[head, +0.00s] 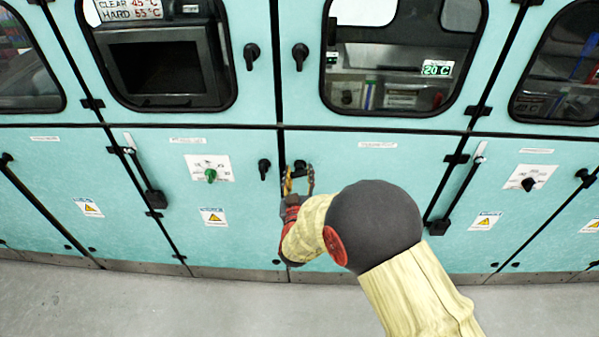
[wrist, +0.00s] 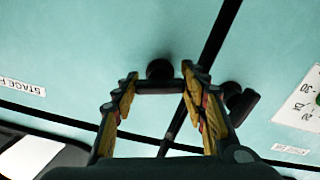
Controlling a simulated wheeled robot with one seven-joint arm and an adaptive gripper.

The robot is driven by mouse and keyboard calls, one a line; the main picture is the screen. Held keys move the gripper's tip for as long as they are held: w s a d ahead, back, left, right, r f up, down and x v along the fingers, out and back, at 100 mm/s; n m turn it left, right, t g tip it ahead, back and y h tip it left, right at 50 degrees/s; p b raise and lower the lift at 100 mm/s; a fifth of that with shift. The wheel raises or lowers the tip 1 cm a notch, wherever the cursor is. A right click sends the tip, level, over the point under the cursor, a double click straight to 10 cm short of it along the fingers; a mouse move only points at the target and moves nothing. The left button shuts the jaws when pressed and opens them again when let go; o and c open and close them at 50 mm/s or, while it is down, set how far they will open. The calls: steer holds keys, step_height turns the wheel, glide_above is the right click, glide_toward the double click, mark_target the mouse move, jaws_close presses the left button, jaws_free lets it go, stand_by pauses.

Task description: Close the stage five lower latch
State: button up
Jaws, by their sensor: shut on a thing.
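The stage five lower latch (head: 300,165) is a small black turn-handle on a lower turquoise door, just right of the dark vertical seam. In the wrist view its round black knob (wrist: 159,68) shows beyond my fingertips, with a dark bar lying crosswise between them. My gripper (head: 297,184) is at this latch. In the wrist view my gripper (wrist: 158,84) has its two yellow-and-black fingers on either side of the bar, shut on the latch. My gripper and arm hide part of the latch and door in the head view.
A similar black latch (head: 264,168) sits close by on the left door, and also shows in the wrist view (wrist: 241,102). Upper latches (head: 299,56) are above the horizontal seam. A green dial (head: 210,175) is farther left. Grey floor (head: 150,305) is clear in front.

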steer(key=n+p, duration=0.3)
steer(key=n, duration=0.4)
steer(key=n+p, duration=0.3)
steer(key=n, duration=0.3)
steer(key=shift+n, duration=0.4)
stand_by(0.4)
steer(key=o, duration=1.1)
steer(key=shift+o, duration=0.3)
steer(key=shift+s, duration=0.1)
steer(key=s, duration=1.1)
steer(key=shift+s+a, duration=0.25)
steer(key=shift+s, duration=0.15)
